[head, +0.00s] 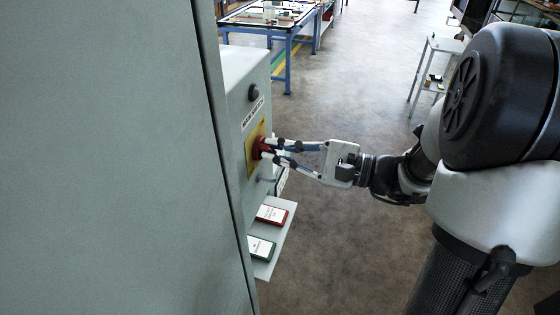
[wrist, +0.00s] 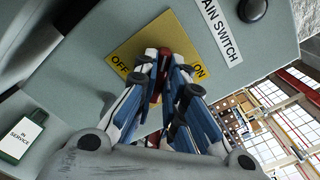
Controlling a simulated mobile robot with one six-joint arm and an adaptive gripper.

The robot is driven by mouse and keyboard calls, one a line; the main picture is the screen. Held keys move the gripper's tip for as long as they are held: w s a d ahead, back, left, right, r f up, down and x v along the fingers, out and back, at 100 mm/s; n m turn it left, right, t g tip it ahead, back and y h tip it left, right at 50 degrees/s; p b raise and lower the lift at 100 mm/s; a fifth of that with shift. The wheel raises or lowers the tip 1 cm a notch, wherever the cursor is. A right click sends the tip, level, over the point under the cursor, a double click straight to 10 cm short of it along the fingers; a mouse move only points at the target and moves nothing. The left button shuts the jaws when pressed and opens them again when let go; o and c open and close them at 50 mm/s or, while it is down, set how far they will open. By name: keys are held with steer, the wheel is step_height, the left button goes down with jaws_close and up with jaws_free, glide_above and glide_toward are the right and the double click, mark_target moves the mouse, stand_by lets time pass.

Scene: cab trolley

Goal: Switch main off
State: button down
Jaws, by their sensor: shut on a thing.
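The main switch is a red knob (head: 258,147) on a yellow plate (head: 250,165), on the side of a grey cabinet. In the wrist view the yellow plate (wrist: 146,38) carries OFF at its left and ON at its right, under the MAIN SWITCH label (wrist: 220,32). My gripper (head: 265,151) reaches in from the right and is shut on the red knob. In the wrist view my fingers (wrist: 164,68) cover most of the knob, and only a red strip shows between them. I cannot tell which marking the knob points to.
A black round button (head: 253,92) sits above the label. A small shelf (head: 283,232) below holds a red-framed card (head: 271,214) and a green-framed card (head: 261,248). A large grey panel (head: 110,150) fills the left.

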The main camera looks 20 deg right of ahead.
steer(key=shift+s+f+n+b, duration=0.1)
steer(key=shift+f+n+b, duration=0.05)
steer(key=shift+n+b, duration=2.4)
steer(key=shift+f+n+b, duration=0.15)
steer(key=shift+n+b, duration=2.2)
steer(key=shift+b, duration=0.25)
steer(key=c, duration=1.7)
jaws_free()
steer(key=shift+a, duration=0.1)
steer(key=shift+o, duration=0.2)
steer(key=v, duration=1.2)
